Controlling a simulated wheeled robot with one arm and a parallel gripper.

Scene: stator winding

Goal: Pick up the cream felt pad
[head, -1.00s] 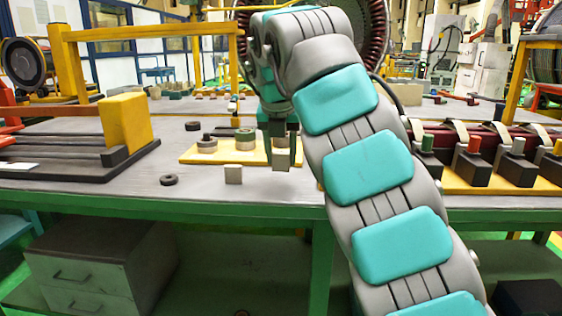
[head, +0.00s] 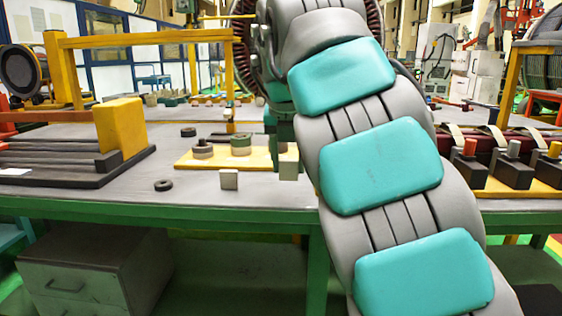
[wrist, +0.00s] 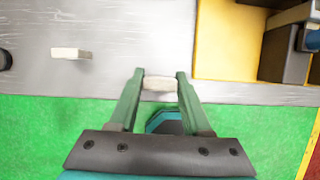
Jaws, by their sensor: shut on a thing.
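My gripper (wrist: 158,76) shows in the wrist view with its two green fingers closed on a small pale cream block, which looks like the cream felt pad (wrist: 158,84). The pad sits between the fingertips near the table's front edge. From above I cannot tell how far it is off the table. In the head view my arm hides most of the gripper, and only part of its green end (head: 283,150) shows. A second pale block (wrist: 71,53) lies on the table to the left, and it also shows in the head view (head: 229,180).
A yellow board (head: 213,161) with round stacked parts (head: 241,145) lies behind and beside the gripper. A black ring (head: 163,185) lies near the front edge. A rack with a yellow block (head: 121,125) stands at left. The grey table (head: 110,195) is bare at front left.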

